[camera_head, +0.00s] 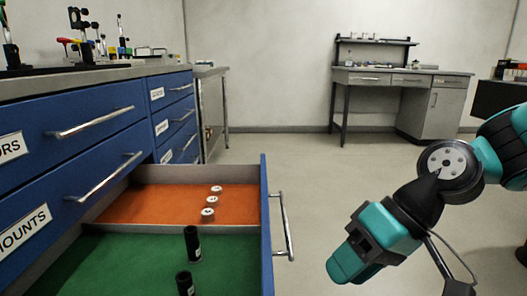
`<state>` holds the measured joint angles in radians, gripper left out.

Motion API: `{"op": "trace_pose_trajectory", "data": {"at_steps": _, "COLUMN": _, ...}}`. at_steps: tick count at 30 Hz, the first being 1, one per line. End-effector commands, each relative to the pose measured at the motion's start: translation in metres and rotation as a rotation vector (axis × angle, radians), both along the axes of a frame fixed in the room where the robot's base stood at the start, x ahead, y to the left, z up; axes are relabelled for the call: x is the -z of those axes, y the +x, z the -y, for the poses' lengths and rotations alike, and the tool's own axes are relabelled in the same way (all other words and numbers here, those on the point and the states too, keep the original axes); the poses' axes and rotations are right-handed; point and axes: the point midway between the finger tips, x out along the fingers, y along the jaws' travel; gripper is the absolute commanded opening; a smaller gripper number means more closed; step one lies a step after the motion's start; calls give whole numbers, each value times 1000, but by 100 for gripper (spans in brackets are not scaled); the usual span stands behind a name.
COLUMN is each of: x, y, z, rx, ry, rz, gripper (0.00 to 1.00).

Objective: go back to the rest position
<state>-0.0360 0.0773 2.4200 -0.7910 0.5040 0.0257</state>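My arm comes in from the right edge, teal and black, and its end hangs over the floor to the right of an open drawer. My gripper (352,262) is at the low end of the arm, apart from the drawer. Its fingertips do not show clearly, so I cannot tell whether it is open or shut. I see nothing clearly held in it.
The open blue drawer (267,215) has a handle (286,228) jutting right. Several white-topped pieces (211,200) stand on its orange part, and two black cylinders (192,244) on green. A bench (100,85) is left, a desk (440,105) far back. The middle floor is clear.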

Motion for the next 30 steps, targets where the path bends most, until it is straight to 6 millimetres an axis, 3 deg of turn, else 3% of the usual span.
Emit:
{"op": "trace_pose_trajectory", "data": {"at_steps": 3, "x": -10, "y": -35, "z": 4, "rx": -68, "ry": -117, "rz": 50, "gripper": 36}}
{"op": "trace_pose_trajectory", "data": {"at_steps": 11, "x": -20, "y": -89, "z": 28, "rx": -137, "ry": -303, "rz": 128, "gripper": 36}}
{"op": "trace_pose_trajectory", "data": {"at_steps": 23, "x": -130, "y": -87, "z": 28, "rx": -133, "ry": -304, "rz": 120, "gripper": 36}}
{"op": "trace_pose_trajectory", "data": {"at_steps": 30, "x": -221, "y": -87, "z": 28, "rx": -133, "ry": -304, "rz": 120, "gripper": 36}}
